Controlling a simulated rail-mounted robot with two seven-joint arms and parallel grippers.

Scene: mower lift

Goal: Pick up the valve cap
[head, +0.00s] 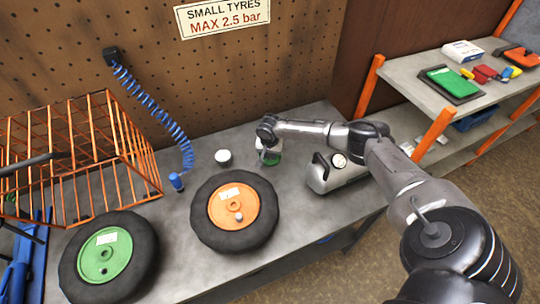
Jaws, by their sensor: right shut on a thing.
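My right arm reaches in from the right, and its gripper (265,153) is low over the grey bench. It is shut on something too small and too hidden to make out. I cannot make out the valve cap for certain. My left gripper is not in view.
Tyres with an orange hub (225,196) and a green hub (92,254) lie on the bench (185,275). An orange wire cage (120,150), a coiled blue hose (160,112) and a silver tank with a gauge (340,176) are nearby. Shelves (405,75) stand right.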

